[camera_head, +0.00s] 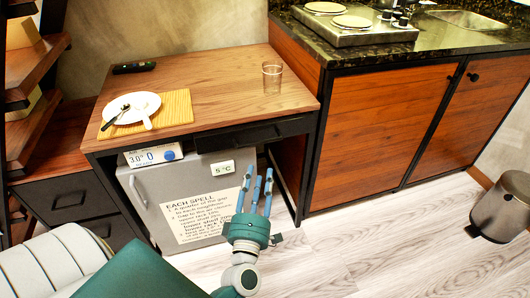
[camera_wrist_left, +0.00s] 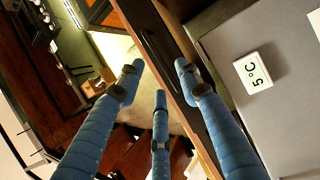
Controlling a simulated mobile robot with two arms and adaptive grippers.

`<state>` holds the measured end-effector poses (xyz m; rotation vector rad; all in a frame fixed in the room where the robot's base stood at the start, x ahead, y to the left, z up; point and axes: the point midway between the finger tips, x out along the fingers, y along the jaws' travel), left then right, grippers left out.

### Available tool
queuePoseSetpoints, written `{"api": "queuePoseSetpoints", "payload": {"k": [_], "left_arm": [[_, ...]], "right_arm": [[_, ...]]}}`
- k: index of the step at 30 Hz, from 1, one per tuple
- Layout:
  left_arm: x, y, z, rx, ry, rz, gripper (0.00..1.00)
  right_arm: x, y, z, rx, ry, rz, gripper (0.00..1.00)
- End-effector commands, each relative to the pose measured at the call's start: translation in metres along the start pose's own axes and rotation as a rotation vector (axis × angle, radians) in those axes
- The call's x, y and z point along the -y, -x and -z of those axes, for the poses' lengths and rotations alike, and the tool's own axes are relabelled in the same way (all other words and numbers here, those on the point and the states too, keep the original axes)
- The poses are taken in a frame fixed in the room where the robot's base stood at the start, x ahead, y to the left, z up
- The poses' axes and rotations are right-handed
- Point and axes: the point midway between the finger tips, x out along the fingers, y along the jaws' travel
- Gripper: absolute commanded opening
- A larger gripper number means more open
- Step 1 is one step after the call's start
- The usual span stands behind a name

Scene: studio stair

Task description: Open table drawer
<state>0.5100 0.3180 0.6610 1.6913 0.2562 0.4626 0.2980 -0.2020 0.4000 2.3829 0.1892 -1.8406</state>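The wooden table (camera_head: 215,92) has a dark drawer (camera_head: 220,140) under the right part of its top, with a dark handle (camera_head: 262,134) on its front. The drawer looks shut. My left gripper (camera_head: 251,188) is in front of the table, below the drawer, with its blue fingers spread and pointing up. It looks empty and apart from the drawer in the head view. In the left wrist view, the open fingers (camera_wrist_left: 156,85) are near the dark drawer front (camera_wrist_left: 178,62); I cannot tell whether one touches it. My right gripper is not in view.
A small grey fridge (camera_head: 180,195) with a paper notice stands under the table. A plate (camera_head: 132,108) on a yellow mat (camera_head: 177,107), a glass (camera_head: 272,78) and a dark object (camera_head: 134,67) are on top. A bin (camera_head: 503,205) stands right; the floor before the cabinets is clear.

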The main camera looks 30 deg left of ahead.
Motion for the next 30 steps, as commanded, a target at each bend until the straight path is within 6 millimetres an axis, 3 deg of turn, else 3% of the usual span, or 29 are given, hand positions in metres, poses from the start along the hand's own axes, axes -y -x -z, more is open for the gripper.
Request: {"api": "queuePoseSetpoints", "payload": {"k": [7, 21, 30], "left_arm": [[-0.011, -0.017, 0.011, -0.029, 0.039, -0.023, 0.35], [-0.011, -0.097, 0.012, -0.025, 0.035, -0.021, 0.35], [-0.011, -0.109, 0.012, -0.025, 0.034, -0.019, 0.35]], "right_arm": [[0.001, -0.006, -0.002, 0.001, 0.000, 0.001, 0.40], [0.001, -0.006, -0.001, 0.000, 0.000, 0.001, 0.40], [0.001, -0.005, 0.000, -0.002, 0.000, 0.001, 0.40]]}}
